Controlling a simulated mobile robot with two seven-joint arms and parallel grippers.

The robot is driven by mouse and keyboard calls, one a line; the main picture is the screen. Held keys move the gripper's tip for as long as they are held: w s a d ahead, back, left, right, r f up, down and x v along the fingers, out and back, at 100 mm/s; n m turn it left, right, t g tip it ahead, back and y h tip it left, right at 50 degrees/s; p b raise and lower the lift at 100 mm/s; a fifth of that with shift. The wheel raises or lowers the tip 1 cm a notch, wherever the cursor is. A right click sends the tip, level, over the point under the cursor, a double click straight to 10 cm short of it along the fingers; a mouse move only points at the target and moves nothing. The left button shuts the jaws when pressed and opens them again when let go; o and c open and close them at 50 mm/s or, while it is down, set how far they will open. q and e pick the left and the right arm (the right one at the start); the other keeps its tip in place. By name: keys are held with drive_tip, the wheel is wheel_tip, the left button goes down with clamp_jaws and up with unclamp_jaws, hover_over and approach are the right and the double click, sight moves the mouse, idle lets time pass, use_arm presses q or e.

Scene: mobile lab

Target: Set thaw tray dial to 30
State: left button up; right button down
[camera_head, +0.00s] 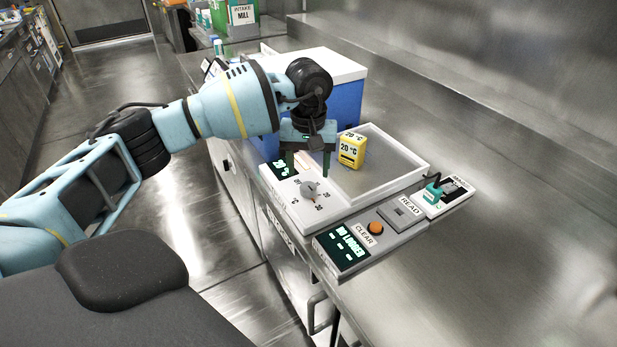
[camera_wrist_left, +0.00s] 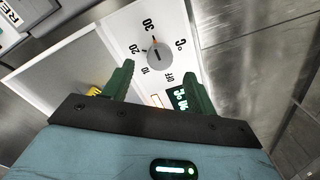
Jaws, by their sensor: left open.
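The thaw tray (camera_head: 372,201) is a white unit with a shallow tray and a front dial panel. Its grey dial (camera_head: 309,189) also shows in the left wrist view (camera_wrist_left: 159,54). An orange mark on the dial points toward the 30 label (camera_wrist_left: 149,25). My left gripper (camera_head: 308,163) is open and empty, fingers pointing down just behind the dial. In the wrist view its fingers (camera_wrist_left: 157,78) are apart, with the dial beyond them, not gripped. My right gripper is out of view.
A yellow block (camera_head: 351,150) marked 20 °C sits in the tray. A logger panel (camera_head: 344,247) with an orange CLEAR button (camera_head: 375,228) stands in front. A blue box with a white lid (camera_head: 345,65) stands behind. The steel counter (camera_head: 480,260) at right is clear.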

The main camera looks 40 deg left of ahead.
use_arm(q)
drive_tip(key=shift+r, duration=1.4)
